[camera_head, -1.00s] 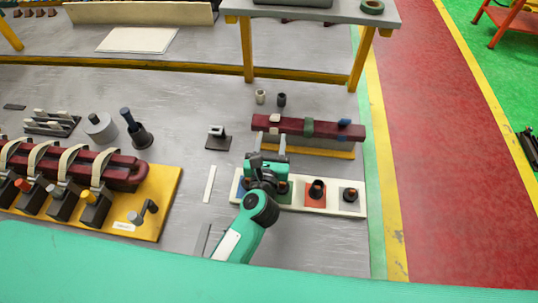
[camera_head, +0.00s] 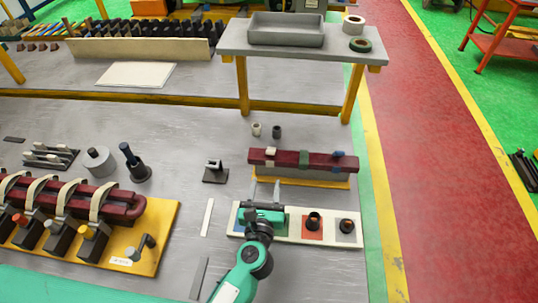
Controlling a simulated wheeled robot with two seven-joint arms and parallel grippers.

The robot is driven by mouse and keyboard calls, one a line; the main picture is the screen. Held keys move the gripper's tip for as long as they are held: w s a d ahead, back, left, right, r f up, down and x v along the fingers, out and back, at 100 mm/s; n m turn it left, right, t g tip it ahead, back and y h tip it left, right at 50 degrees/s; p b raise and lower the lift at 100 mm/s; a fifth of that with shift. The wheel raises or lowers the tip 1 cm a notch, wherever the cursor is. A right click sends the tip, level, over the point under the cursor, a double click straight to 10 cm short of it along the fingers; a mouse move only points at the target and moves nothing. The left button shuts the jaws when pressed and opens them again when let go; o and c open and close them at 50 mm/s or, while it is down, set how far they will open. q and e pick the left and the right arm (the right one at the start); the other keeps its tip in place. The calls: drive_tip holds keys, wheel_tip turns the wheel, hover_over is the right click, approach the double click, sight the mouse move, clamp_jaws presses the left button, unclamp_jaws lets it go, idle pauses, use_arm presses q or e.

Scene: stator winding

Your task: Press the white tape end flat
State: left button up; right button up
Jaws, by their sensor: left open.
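A dark red bar (camera_head: 322,161) lies on a grey block with a yellow base at the right of the bench. White tape (camera_head: 270,157) is around its left part, green tape (camera_head: 303,159) around its middle and blue tape (camera_head: 339,155) near its right end. Whether the white end lies flat is too small to tell. My left gripper (camera_head: 265,188) is open and empty. Its two fingers point toward the bar, just in front of its left part and below the white tape in the picture. My right gripper is not in view.
A white strip tray (camera_head: 288,234) with coloured squares and dark cups lies partly under my left gripper. A small dark stand (camera_head: 215,174) is to the left. A yellow fixture (camera_head: 160,212) with taped red coils stands far left. A raised grey shelf (camera_head: 290,45) is behind.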

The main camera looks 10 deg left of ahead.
sight(271, 151)
use_arm(q)
drive_tip(key=w+p, duration=0.4)
drive_tip(key=w, duration=1)
drive_tip(key=shift+f, duration=0.15)
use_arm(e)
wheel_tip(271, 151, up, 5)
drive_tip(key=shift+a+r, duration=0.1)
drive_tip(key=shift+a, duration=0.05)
